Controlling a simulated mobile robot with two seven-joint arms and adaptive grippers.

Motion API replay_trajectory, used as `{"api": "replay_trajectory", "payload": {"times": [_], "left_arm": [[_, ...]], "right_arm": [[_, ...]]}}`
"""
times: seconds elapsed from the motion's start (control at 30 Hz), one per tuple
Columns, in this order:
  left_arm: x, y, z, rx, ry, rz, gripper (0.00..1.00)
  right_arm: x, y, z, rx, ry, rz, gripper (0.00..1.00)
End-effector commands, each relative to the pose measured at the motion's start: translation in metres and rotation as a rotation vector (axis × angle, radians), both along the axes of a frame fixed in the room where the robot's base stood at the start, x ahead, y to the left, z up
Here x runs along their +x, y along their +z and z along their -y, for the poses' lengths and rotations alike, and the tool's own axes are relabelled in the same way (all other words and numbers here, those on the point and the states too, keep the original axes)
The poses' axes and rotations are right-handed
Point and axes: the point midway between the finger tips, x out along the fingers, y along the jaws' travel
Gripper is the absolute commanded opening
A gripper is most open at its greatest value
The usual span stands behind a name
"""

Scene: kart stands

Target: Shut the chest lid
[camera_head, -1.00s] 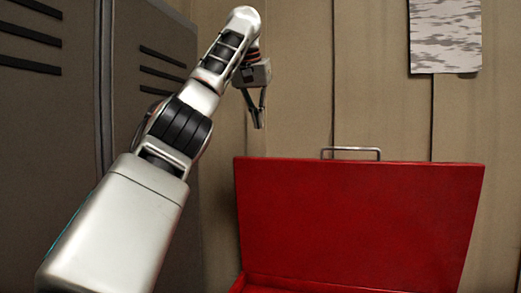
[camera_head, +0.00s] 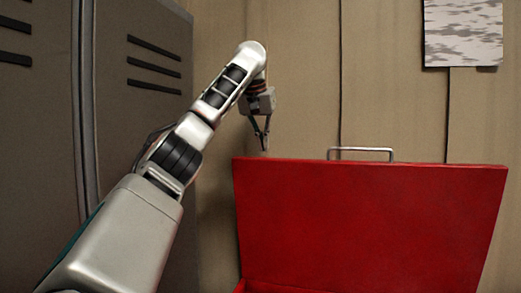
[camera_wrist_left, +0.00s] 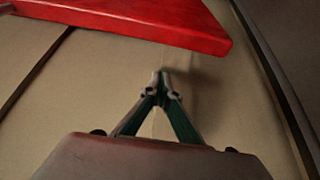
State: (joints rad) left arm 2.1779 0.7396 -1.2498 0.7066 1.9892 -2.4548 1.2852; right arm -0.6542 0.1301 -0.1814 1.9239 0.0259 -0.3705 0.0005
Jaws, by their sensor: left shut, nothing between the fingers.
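The red chest lid (camera_head: 365,225) stands raised in the head view, with a metal handle (camera_head: 360,150) on its top edge. Only a strip of the chest's red rim (camera_head: 262,287) shows at the bottom; the rest is out of frame. My left gripper (camera_head: 265,146) is shut and empty, pointing down just above and behind the lid's top left corner. In the left wrist view the gripper's fingertips (camera_wrist_left: 161,75) are together, and the lid's corner (camera_wrist_left: 200,30) lies ahead of them, apart. My right gripper is not in view.
A grey locker (camera_head: 140,90) with vents stands at the left. A beige panelled wall (camera_head: 300,75) is behind the lid, with a grey patterned sheet (camera_head: 463,33) on it. The space above the lid is clear.

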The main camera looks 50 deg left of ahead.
Motion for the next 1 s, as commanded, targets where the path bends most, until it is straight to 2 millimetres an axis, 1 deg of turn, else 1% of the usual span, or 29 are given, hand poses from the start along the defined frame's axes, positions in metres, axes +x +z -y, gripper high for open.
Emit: {"api": "replay_trajectory", "payload": {"times": [0.07,0.2,0.5,0.7,1.0], "left_arm": [[0.006,-0.015,-0.005,0.001,0.001,-0.004,0.00],[-0.004,-0.014,0.001,0.003,-0.002,0.004,0.00],[-0.023,-0.018,0.013,0.002,0.000,0.002,0.00],[-0.027,-0.019,0.017,0.001,0.000,0.002,0.00],[-0.027,-0.019,0.017,0.001,0.000,0.002,0.00]], "right_arm": [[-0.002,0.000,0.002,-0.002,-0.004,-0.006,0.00],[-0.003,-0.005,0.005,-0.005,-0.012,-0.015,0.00],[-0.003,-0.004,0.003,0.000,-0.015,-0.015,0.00],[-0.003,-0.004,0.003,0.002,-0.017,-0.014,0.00],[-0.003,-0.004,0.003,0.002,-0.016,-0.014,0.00]]}}
